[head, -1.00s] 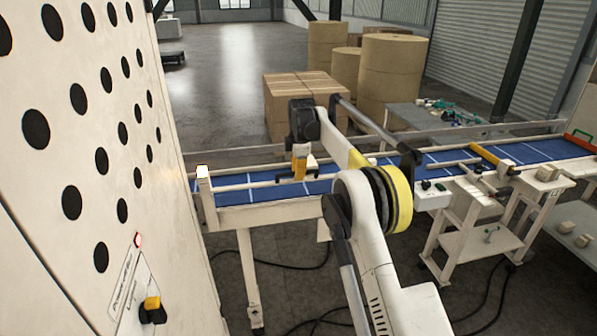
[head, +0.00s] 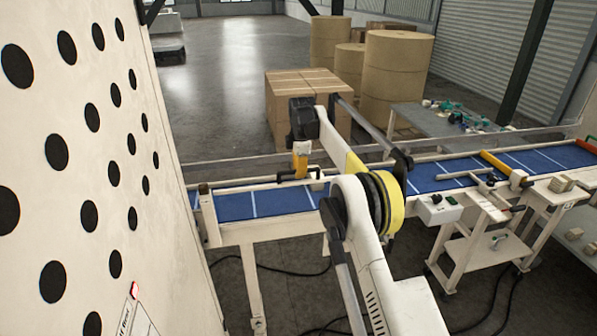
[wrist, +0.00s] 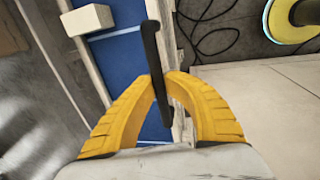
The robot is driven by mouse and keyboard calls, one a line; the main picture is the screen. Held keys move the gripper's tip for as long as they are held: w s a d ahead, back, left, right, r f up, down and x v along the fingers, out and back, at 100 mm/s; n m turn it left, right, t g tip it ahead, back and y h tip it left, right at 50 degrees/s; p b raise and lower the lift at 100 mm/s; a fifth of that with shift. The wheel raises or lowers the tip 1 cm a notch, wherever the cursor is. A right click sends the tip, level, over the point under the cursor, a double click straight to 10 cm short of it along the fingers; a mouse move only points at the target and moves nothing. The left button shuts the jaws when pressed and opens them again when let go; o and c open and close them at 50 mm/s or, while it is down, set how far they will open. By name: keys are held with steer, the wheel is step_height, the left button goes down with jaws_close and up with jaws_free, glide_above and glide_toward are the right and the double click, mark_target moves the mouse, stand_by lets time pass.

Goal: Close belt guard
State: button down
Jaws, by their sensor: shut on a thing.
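My gripper (wrist: 165,80) has its yellow fingers closed around a black bar handle (wrist: 152,50), which runs up between the fingertips in the wrist view. In the head view my gripper (head: 301,172) holds this black handle (head: 288,178) above the left stretch of the blue conveyor belt (head: 265,204). A pale rail (head: 250,183) runs along the belt beside the handle and looks like part of the belt guard. The guard's panel and hinge cannot be made out clearly. My arm hides the belt's middle.
A perforated cream panel (head: 165,225) stands close at the left. A control box (head: 438,208) and a white stand (head: 470,250) are by the belt at right. Stacked cartons (head: 283,95) and paper rolls (head: 397,75) stand behind. Cables lie on the floor.

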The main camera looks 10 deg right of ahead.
steer(key=shift+w+r, duration=0.1)
steer(key=c, duration=1.8)
jaws_free()
steer(key=o, duration=0.4)
steer(key=shift+w, duration=0.1)
steer(key=shift+w+f, duration=0.15)
steer(key=shift+f, duration=0.05)
steer(key=shift+s+r, duration=0.2)
steer(key=shift+r, duration=0.05)
steer(key=r, duration=0.3)
steer(key=s+r, duration=0.1)
steer(key=r, duration=0.3)
steer(key=s+r, duration=0.1)
steer(key=r, duration=0.3)
steer(key=shift+r, duration=0.2)
